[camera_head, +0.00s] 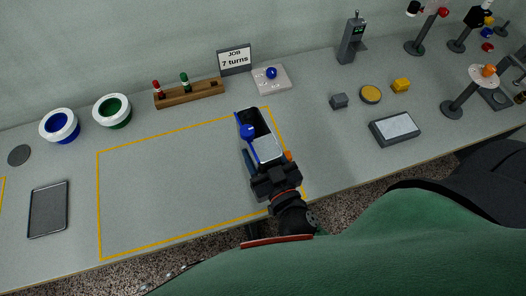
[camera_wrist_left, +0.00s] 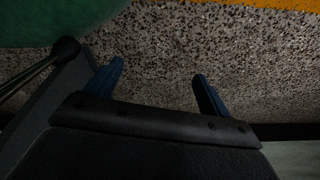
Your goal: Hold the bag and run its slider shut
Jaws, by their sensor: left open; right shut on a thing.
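The bag (camera_head: 266,149) is a small pouch with a dark, open-looking upper part, a pale lower part and a blue edge along its left side. A blue ball (camera_head: 247,131), which looks like the slider's knob, sits at the left edge about halfway along. My right gripper (camera_head: 268,164) is shut on the lower end of the bag, near the right side of the yellow outline. My left gripper (camera_wrist_left: 157,85) shows only in the left wrist view. Its two blue fingers are apart and empty above the speckled floor.
The yellow-outlined area (camera_head: 99,205) is otherwise clear. Behind it are a wooden rack (camera_head: 190,95) with red and green pegs, a "JOB 7 turns" sign (camera_head: 235,60) and a white block (camera_head: 285,80) with a blue ball. Two white-rimmed bowls stand left; a grey tray (camera_head: 48,209) lies front left.

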